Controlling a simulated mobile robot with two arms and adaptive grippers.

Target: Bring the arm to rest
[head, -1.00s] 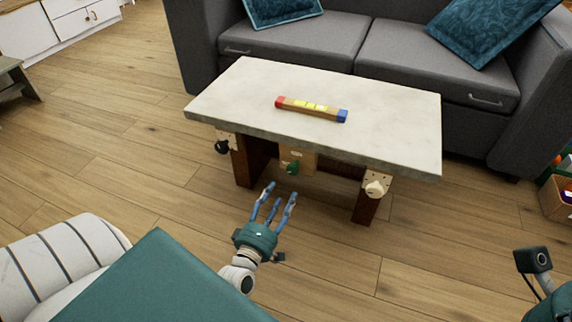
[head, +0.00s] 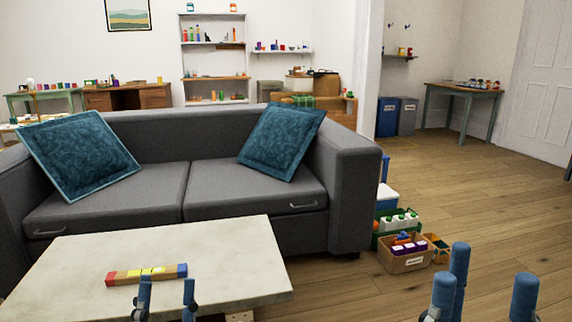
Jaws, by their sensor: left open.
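My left gripper (head: 167,290) shows at the bottom of the head view, in front of the low table. Its blue fingers are apart and empty, and its palm and arm are out of frame. One fingertip overlaps the lower edge of a coloured bar in the picture. My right gripper (head: 488,281) shows at the bottom right, fingers up and spread, with nothing between them. The rest of the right arm is out of view.
A bar (head: 148,273) with red and blue ends lies on the pale table (head: 232,262). A grey sofa (head: 245,206) stands behind it. Crates, including a cardboard box (head: 404,262), stand on the floor right of the sofa. Open wood floor (head: 480,205) lies further right.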

